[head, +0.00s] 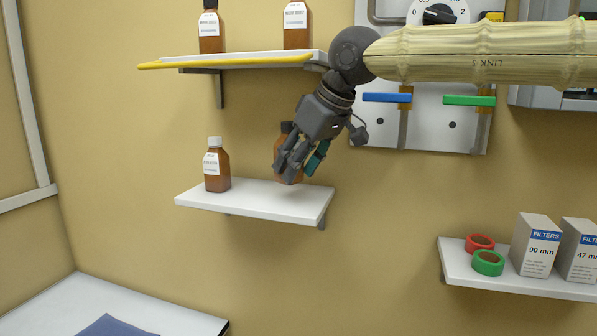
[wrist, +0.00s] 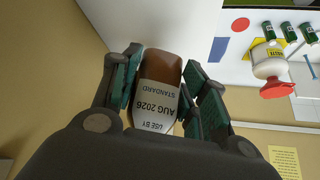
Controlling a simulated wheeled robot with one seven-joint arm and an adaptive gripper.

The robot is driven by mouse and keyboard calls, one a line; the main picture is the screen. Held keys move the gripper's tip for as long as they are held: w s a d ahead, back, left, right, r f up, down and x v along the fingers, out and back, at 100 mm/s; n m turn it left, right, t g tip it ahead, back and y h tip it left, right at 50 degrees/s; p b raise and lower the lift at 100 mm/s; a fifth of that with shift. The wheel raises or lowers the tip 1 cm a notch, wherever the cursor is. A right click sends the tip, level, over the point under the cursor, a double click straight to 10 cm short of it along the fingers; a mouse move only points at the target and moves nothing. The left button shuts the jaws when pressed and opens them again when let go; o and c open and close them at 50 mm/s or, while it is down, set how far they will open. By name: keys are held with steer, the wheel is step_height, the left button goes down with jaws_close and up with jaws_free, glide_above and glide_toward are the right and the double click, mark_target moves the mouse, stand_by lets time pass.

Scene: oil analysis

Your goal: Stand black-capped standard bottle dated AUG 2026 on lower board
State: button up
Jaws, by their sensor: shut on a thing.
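A brown bottle with a dark cap (head: 286,128) is between the fingers of my gripper (head: 300,164), over the right part of the lower board (head: 262,203). The bottle looks about upright. Its base is close to the board's top; I cannot tell whether it touches, as fingers cover part of it. A white-capped brown bottle (head: 216,168) stands on the left of the lower board.
An upper board (head: 250,58) with a yellow front edge holds two brown bottles (head: 209,30). A panel with a dial and blue and green levers (head: 387,97) is right of my gripper. Another shelf (head: 500,280) holds tape rolls and filter boxes (head: 535,245). Board space between the lower bottles is clear.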

mark_target(298, 179)
steer(key=shift+w+d+f, duration=0.1)
steer(key=shift+w, duration=0.8)
steer(key=shift+f+p, duration=0.65)
steer(key=shift+f, duration=1.1)
steer(key=shift+s, duration=0.1)
steer(key=o, duration=1.1)
steer(key=shift+f, duration=0.15)
steer(key=b+v, duration=0.2)
steer(key=v, duration=1)
